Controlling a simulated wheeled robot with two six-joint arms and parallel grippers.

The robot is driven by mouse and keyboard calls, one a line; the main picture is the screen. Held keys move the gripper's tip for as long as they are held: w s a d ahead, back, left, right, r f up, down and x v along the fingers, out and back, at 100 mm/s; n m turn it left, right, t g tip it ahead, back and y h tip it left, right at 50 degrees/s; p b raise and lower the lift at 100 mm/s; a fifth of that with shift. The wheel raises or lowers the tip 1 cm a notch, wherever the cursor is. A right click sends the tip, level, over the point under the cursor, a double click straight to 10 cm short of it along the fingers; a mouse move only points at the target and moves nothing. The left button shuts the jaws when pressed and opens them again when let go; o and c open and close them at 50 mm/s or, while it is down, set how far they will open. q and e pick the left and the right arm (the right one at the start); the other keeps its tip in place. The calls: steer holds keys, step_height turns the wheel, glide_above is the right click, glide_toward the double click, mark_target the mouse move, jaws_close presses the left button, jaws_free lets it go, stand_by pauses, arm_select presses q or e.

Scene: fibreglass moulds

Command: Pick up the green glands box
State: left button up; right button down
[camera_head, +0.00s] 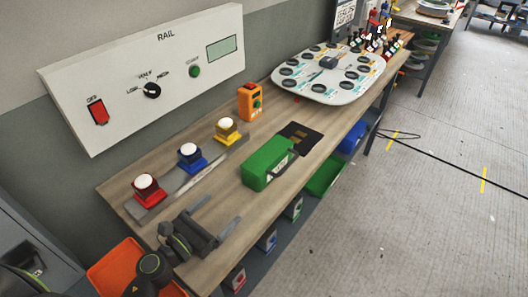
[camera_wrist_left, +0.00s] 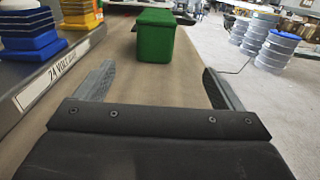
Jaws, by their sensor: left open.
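The green glands box (camera_head: 268,163) stands upright on the wooden bench, near its front edge, in the head view. It also shows in the left wrist view (camera_wrist_left: 156,36), straight ahead of the fingers and beyond their tips. My left gripper (camera_head: 218,212) is low over the near end of the bench, open and empty, with a gap between it and the box. In the left wrist view the two fingers (camera_wrist_left: 160,75) are spread wide and point toward the box. My right gripper does not show.
An orange switch box (camera_head: 250,102) and a black plate (camera_head: 299,138) lie beyond. A round-cornered grey board (camera_head: 345,90) is farther back. An orange bin (camera_head: 118,262) is below the near end.

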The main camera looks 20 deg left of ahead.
arm_select(q)
steer(key=shift+w+a, duration=0.3)
steer(key=shift+w, duration=0.35)
steer(key=p, duration=0.2)
glide_toward(249, 178)
steer(key=shift+x, duration=1.2)
steer(key=x, duration=0.6)
steer(key=shift+a+p, duration=0.1)
steer(key=shift+p, duration=0.2)
steer(key=shift+x, duration=0.8)
steer(key=x, duration=0.4)
steer(key=shift+w, duration=0.15)
steer(key=shift+r, duration=0.1)
